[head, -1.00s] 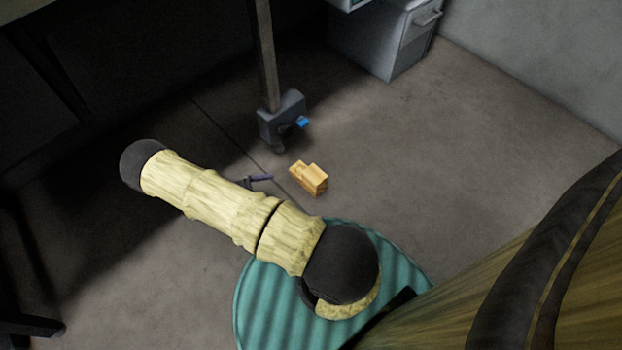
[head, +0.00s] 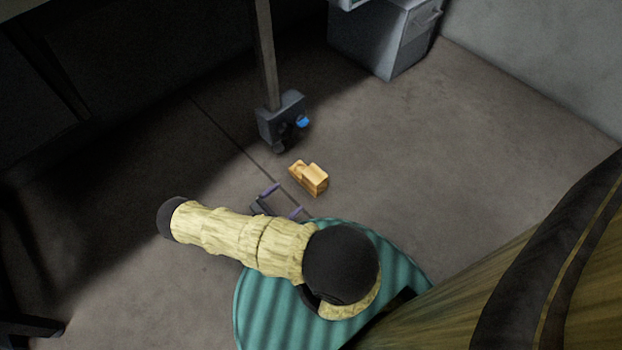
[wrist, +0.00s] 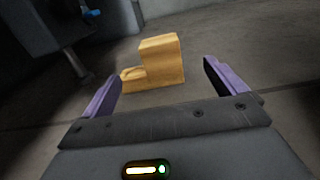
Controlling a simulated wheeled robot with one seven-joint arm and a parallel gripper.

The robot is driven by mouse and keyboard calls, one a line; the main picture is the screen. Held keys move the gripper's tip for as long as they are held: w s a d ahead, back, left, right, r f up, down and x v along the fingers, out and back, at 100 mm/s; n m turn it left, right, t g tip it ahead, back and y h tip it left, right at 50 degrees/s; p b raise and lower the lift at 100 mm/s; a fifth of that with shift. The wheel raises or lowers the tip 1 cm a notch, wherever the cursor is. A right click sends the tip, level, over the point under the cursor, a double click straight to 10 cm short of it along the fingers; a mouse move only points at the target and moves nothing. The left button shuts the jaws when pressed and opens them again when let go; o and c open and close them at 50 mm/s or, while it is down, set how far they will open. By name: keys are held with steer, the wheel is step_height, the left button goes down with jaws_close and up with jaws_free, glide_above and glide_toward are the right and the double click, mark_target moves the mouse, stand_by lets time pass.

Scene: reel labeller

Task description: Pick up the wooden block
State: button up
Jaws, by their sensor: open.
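The wooden block (head: 311,178) is a light, stepped piece lying on the floor, right of the middle in the head view. It also shows in the wrist view (wrist: 160,62), with its tall part to the right and its low part to the left. My gripper (head: 284,200) is open and empty, just to the lower left of the block in the head view. In the wrist view its two purple fingers (wrist: 166,88) stand wide apart, and the block shows beyond and between them. I see no contact with it.
A dark post with a grey foot (head: 281,120) and a blue part stands just behind the block. A grey cabinet (head: 380,42) is at the back near the wall. Floor to the right of the block is clear.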

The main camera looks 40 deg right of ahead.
steer(key=b, duration=0.4)
glide_toward(318, 170)
steer(key=d, duration=0.2)
steer(key=d+f, duration=0.1)
steer(key=d, duration=0.1)
steer(key=shift+d, duration=0.1)
steer(key=shift+d+r, duration=0.15)
steer(key=shift+d, duration=0.2)
steer(key=shift+d+b, duration=0.45)
steer(key=shift+b, duration=0.3)
steer(key=d+b, duration=0.3)
steer(key=d, duration=0.1)
steer(key=shift+w+d+r, duration=0.1)
steer(key=shift+w+r, duration=0.1)
steer(key=shift+w, duration=0.15)
steer(key=shift+r, duration=0.1)
